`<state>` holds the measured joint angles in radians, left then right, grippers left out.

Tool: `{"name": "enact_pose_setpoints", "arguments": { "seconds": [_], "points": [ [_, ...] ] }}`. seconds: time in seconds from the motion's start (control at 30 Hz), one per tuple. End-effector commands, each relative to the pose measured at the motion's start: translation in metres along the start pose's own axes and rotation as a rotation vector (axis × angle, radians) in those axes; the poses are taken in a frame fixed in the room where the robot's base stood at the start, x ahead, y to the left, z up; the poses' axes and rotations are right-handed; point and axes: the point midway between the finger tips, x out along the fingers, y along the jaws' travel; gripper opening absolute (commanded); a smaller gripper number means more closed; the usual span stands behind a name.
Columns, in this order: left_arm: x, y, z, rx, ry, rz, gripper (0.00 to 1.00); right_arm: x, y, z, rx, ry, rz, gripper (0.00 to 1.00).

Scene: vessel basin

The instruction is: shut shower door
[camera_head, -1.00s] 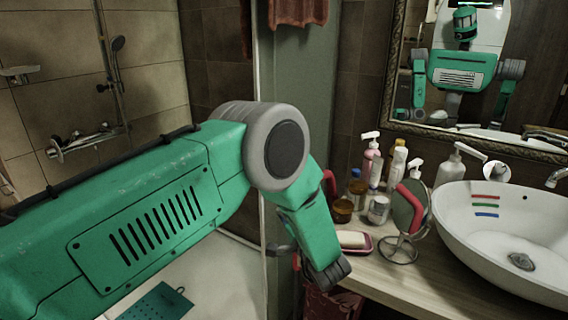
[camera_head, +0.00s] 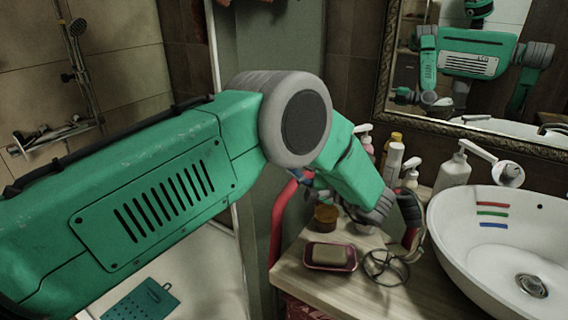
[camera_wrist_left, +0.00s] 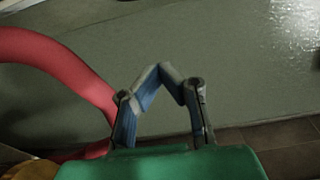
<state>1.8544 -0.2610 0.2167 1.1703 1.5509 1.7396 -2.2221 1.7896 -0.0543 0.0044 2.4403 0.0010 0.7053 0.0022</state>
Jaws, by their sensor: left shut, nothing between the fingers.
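The shower area (camera_head: 110,60) is at the left in the head view. A thin pale upright strip (camera_head: 213,45) marks its edge, beside the grey-green wall (camera_head: 275,45). I cannot tell how far the shower door is open, and no handle shows clearly. My left arm crosses the head view from the left, and its gripper is mostly hidden behind the arm. In the left wrist view, my left gripper (camera_wrist_left: 163,80) is shut and empty, with blue finger pads, in front of a grey-green surface. My right gripper is not in view.
A red curved tube (camera_head: 277,230) runs near the counter's left end and the wall. A framed mirror (camera_head: 470,60) reflects me.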

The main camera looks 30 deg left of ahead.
Motion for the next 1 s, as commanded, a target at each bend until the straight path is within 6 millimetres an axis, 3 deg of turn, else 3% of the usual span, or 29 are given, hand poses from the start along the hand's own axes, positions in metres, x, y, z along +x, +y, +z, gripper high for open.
{"name": "enact_pose_setpoints", "arguments": {
  "seconds": [0.3, 0.43, 0.7, 1.0],
  "points": [
    [0.074, 0.002, 0.001, 0.002, -0.005, 0.006, 0.0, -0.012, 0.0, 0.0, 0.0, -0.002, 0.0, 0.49],
    [0.099, 0.001, 0.0, 0.001, -0.004, 0.004, 0.0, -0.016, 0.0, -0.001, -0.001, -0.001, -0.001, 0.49],
    [0.081, 0.0, 0.031, 0.003, -0.001, 0.001, 0.0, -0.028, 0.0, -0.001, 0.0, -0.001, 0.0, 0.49],
    [0.08, 0.002, 0.037, 0.001, -0.001, 0.002, 0.0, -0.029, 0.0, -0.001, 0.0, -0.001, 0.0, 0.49]
  ]
}}
